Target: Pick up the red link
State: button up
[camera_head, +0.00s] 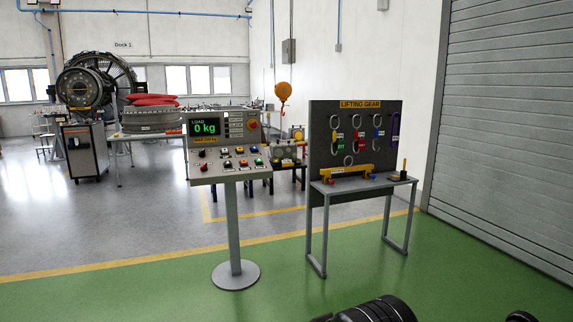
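A red link or tag (360,137) hangs in the middle of the dark lifting gear board (326,140), below a ring. It is small, and its exact shape is hard to make out. A green-tagged piece (340,145) hangs to its left, a blue one (378,131) and a purple one (395,130) to its right. Black rounded parts of my arm show at the bottom edge, well in front of the board. My gripper's fingers are not in view.
A grey table (402,183) in front of the board holds a yellow beam (347,172) and small items. A control console (228,160) on a post, reading 0 kg, stands to the left. The green floor (150,290) in front is clear. A roller shutter (510,130) is at the right.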

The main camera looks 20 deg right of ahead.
aim_at(357, 134)
jog(key=i+l+z, duration=0.3)
jog(key=i+l, duration=0.8)
jog(key=l, duration=0.25)
jog(key=i+l+z, duration=0.3)
jog(key=i+l, duration=0.75)
jog(key=i, duration=0.2)
